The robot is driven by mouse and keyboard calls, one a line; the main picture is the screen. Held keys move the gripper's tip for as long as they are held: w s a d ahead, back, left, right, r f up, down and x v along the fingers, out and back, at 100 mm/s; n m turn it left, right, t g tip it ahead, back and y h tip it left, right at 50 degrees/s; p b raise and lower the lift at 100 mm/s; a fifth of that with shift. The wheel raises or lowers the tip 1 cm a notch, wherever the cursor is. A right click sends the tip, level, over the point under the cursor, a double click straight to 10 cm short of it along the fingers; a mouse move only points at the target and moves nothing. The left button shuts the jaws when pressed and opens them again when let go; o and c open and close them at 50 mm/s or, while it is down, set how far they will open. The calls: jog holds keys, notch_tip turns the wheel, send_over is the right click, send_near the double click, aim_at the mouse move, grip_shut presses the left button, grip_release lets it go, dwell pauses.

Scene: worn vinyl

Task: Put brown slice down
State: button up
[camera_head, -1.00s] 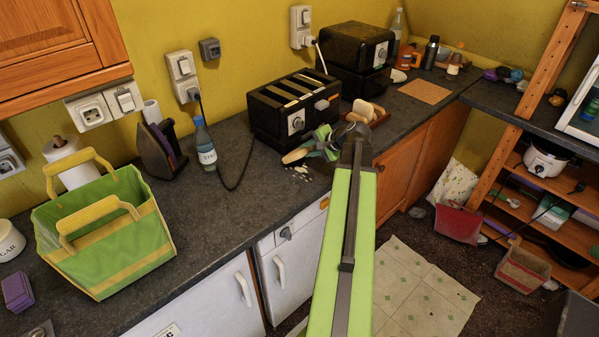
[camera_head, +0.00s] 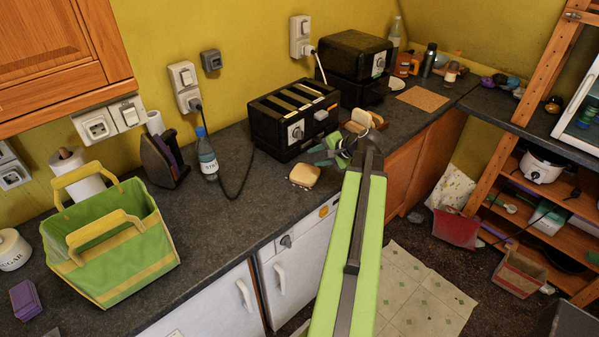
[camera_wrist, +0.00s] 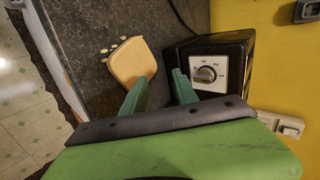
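The slice (camera_head: 304,174), pale tan with a browner crust, lies flat on the dark worktop (camera_head: 232,222) in front of the black toaster (camera_head: 292,120). In the wrist view the slice (camera_wrist: 132,62) lies just beyond the tip of my left-hand finger. My gripper (camera_head: 324,155) is just right of the slice, its green fingers spread with nothing between them. In the wrist view the gap of my gripper (camera_wrist: 157,80) faces the toaster front with its knob (camera_wrist: 206,73). I cannot tell whether a finger touches the slice.
More bread slices (camera_head: 356,126) stand beside the toaster's right end. A bottle (camera_head: 206,154) and a black cord (camera_head: 237,181) are left of the slice. A green bag (camera_head: 117,259) stands at the left. The worktop between bag and slice is mostly clear.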

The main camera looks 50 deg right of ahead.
jog(key=p+v, duration=0.1)
jog(key=v, duration=0.1)
jog(key=shift+s+r, duration=0.2)
notch_tip(320, 180, up, 8)
jog(key=s+p, duration=0.2)
jog(key=p, duration=0.5)
jog(key=shift+p, duration=0.4)
